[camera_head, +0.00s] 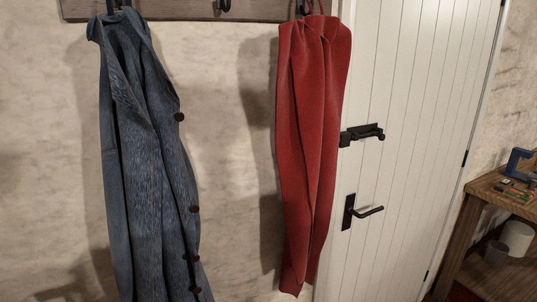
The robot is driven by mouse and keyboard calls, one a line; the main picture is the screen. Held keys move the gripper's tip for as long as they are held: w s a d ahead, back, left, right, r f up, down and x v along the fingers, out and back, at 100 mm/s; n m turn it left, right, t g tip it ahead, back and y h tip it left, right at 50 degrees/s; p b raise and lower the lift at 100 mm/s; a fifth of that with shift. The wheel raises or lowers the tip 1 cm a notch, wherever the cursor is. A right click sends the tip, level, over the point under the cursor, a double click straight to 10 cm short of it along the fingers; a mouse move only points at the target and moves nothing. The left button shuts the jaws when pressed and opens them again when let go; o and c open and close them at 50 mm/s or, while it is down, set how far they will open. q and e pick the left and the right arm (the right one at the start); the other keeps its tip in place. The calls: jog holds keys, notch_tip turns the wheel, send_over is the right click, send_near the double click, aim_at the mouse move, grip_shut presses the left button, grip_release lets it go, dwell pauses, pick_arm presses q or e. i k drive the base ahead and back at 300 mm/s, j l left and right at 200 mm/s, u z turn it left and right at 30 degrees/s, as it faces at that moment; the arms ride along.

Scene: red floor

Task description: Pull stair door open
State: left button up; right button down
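The white plank door (410,110) stands right of the middle in the head view and looks shut in its frame. A black lever handle (368,211) is on its left side, pointing right. Dark hinges show along the door's right edge. Neither of my grippers is in view.
A red scarf or garment (312,130) hangs from a wooden hook rail (180,9) and overlaps the door's left edge. A blue coat (150,170) hangs at left. A wooden shelf (490,187) with small items stands right of the door.

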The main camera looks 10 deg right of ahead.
aim_at(418, 68)
jog(key=k+l, duration=0.55)
jog(key=l, duration=0.8)
jog(key=k+l, duration=0.15)
jog(key=l, duration=0.7)
jog(key=k+l+u, duration=0.05)
